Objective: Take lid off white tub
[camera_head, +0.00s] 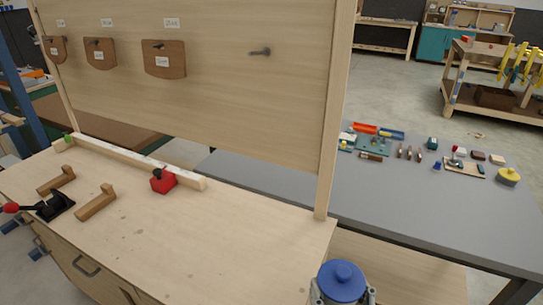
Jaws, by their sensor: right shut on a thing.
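A round blue lid (342,281) with a raised knob on top shows at the bottom edge, right of centre. My right gripper (342,297) has its grey fingers on either side of it and is shut on it. The picture's edge cuts off what is below the lid, so I cannot tell whether a tub is under it. No white tub is clearly visible. My left gripper is not in view.
The wooden bench (200,245) carries a black clamp (55,207), wooden pieces (96,202) and a red block (163,181). An upright board (220,90) stands behind. The grey table (430,205) holds small parts and a yellow-topped container (508,176); its front is clear.

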